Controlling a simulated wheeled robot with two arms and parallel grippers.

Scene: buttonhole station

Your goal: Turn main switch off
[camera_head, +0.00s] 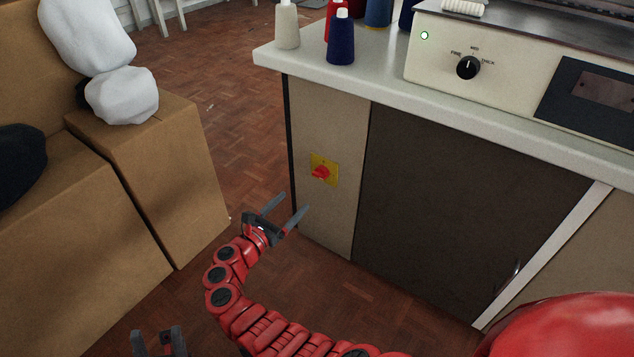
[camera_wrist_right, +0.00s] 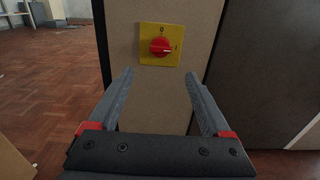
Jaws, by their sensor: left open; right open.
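The main switch is a red rotary knob (camera_head: 321,173) on a yellow plate (camera_head: 331,161), fixed to the beige side panel of the cabinet. In the right wrist view the red knob (camera_wrist_right: 160,46) is ahead of my fingers; a 0 is above it and a mark like an I is at its right. Its pale pointer line seems to point right, toward the I. My right gripper (camera_head: 292,204) is open and empty, short of the switch and lower left of it in the head view, not touching it. My left gripper (camera_head: 159,341) is open and empty at the lower left edge.
The cabinet carries a white worktop (camera_head: 380,86) with thread cones (camera_head: 341,40) and a machine with a black dial (camera_head: 468,67) and a lit green lamp (camera_head: 424,35). Cardboard boxes (camera_head: 150,160) with white bundles (camera_head: 122,95) stand at the left. Wooden floor (camera_head: 215,120) lies between.

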